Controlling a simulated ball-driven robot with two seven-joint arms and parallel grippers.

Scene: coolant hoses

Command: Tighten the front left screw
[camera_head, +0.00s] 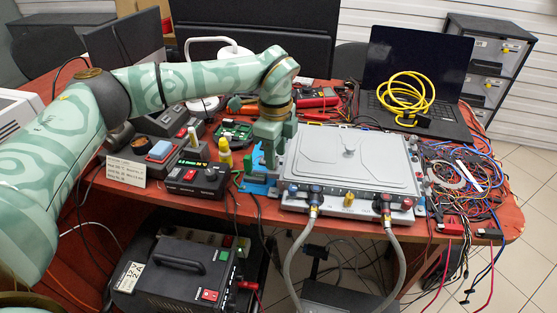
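A grey flat-lidded unit (345,158) sits on the table, with fittings along its front edge. Two grey hoses hang from the front, a left hose (305,232) and a right hose (396,250). My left gripper (267,163) points down at the unit's left side, close to its front left corner, beside a blue part (256,187). Whether its fingers are open or shut, or touch anything, is not clear. The front left screw is too small or hidden to make out. My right gripper is not in view.
A black control box with red buttons (196,178) and a yellow-capped bottle (224,153) stand left of the gripper. Tangled wires (465,185) lie right of the unit. A laptop (418,75) with a coiled yellow cable (404,95) is behind. The table is crowded.

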